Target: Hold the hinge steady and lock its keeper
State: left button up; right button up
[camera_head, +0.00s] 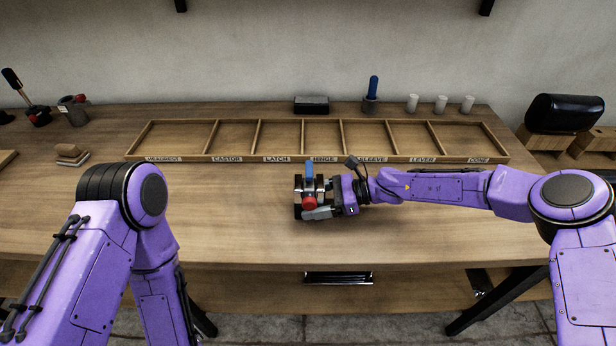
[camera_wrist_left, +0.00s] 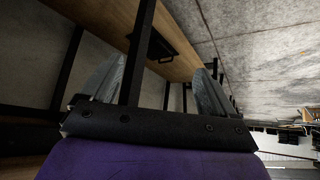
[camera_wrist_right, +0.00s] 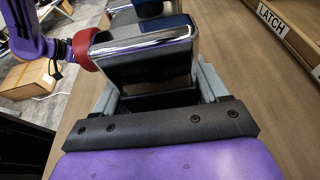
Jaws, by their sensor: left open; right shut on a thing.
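The hinge (camera_head: 298,186) is a dark and chrome block on or just above the middle of the workbench, in front of the tray. A blue upright part (camera_head: 309,170) and a red round part (camera_head: 309,202) are on it; I cannot tell which is the keeper. My right gripper (camera_head: 325,198) is shut on the hinge from the right. In the right wrist view the chrome hinge body (camera_wrist_right: 140,62) lies between the fingers, with the red ring (camera_wrist_right: 84,50) at its left. My left gripper (camera_wrist_left: 157,80) is open and empty, low near the bench's underside, and hidden in the head view.
A wooden tray (camera_head: 320,158) with labelled, empty compartments lies behind the hinge. A black box, a blue-handled tool (camera_head: 372,88) and white cups (camera_head: 441,104) stand behind it. Wooden blocks (camera_head: 72,155) sit at left. The bench left of the hinge is clear.

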pick_arm(q)
jog(key=w+r+n+g+y, duration=0.1)
jog(key=w+r+n+y, duration=0.1)
jog(key=r+n+y, duration=0.35)
jog(key=w+r+n+y, duration=0.3)
jog(key=r+n+y, duration=0.1)
jog(key=r+n, duration=0.25)
jog(key=s+d+r+n+g+y, duration=0.2)
jog(key=s+d+r+n+g, duration=0.3)
jog(key=r+n+g, duration=0.15)
notch_tip(320, 180, up, 22)
jog(key=n+t+h, duration=0.2)
jog(key=n+h, duration=1.5)
jog(key=n, duration=0.9)
send_over(307, 168)
notch_tip(307, 168, down, 11)
